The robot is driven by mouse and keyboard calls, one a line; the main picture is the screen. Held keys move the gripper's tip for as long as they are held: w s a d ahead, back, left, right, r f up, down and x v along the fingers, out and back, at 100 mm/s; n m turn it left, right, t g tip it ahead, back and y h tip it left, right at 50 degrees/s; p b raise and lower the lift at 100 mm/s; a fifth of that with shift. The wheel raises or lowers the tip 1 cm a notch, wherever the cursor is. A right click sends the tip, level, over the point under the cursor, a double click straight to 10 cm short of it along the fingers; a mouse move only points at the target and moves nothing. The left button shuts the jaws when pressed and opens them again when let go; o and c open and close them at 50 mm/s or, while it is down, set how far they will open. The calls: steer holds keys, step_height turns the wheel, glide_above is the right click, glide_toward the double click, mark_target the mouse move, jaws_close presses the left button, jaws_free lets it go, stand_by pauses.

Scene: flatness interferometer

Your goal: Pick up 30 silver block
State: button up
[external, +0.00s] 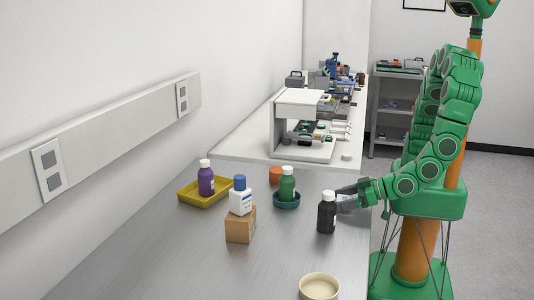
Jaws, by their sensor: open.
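I cannot make out a silver block for certain in the external view; small pale pieces (341,129) lie beside the white instrument on the far bench, too small to identify. My gripper (342,198) is open at the right edge of the near metal table. Its fingers point left, just behind and beside a black bottle with a white cap (327,216). The bottle hides part of the space by the fingertips, and I cannot tell whether they touch it. Nothing shows held in the jaws.
A yellow tray (188,196) carries a purple bottle (206,182). A white bottle (240,202) stands on a cardboard box (240,226). A green bottle (287,185) stands in a teal dish (277,203). A cream bowl (319,287) is in front; the table's front left is clear.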

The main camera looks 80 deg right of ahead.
mark_target(341, 198)
steer(key=shift+w+f, duration=0.1)
steer(key=shift+w, duration=0.15)
steer(key=c, duration=1.2)
steer(key=shift+r, duration=5)
